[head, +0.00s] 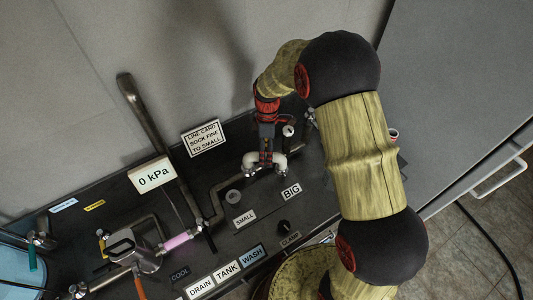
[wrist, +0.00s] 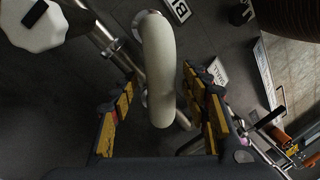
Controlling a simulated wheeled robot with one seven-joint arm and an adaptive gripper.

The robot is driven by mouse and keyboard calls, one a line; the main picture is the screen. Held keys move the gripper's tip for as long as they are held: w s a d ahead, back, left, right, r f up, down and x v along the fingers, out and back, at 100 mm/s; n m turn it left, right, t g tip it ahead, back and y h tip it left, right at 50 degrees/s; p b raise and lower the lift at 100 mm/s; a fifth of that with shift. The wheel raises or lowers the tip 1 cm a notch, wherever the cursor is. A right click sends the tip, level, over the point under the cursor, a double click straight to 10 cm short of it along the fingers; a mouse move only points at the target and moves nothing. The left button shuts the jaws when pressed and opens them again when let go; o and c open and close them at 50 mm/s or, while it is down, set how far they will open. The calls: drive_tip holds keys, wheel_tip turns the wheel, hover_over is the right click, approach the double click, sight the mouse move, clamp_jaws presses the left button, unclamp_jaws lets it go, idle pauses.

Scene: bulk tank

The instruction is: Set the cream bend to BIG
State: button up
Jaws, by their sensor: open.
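The cream bend (head: 279,161) is a pale U-shaped pipe on the dark panel, just above the BIG label (head: 291,191) in the head view. The SMALL label (head: 244,218) is lower left, by a grey round port (head: 233,196). My gripper (head: 265,158) is over the bend, pointing down, and hides its middle. In the wrist view the bend (wrist: 161,65) runs lengthwise, its lower end between the open fingers of my gripper (wrist: 162,112). Gaps show on both sides; I cannot tell how deep the fingers reach. The BIG label (wrist: 180,9) and SMALL label (wrist: 218,73) also show there.
A line card sign (head: 203,138) and a 0 kPa display (head: 152,175) stand to the left. A tall metal pipe (head: 150,125) rises beside them. A white capped fitting (head: 288,131) is close to my gripper. The CLAMP knob (head: 284,227) is below.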

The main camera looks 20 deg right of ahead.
wheel_tip(320, 180, up, 12)
drive_tip(key=w, duration=0.2)
drive_tip(key=shift+w+d, duration=0.15)
drive_tip(key=shift+d, duration=0.25)
drive_tip(key=shift+f, duration=0.15)
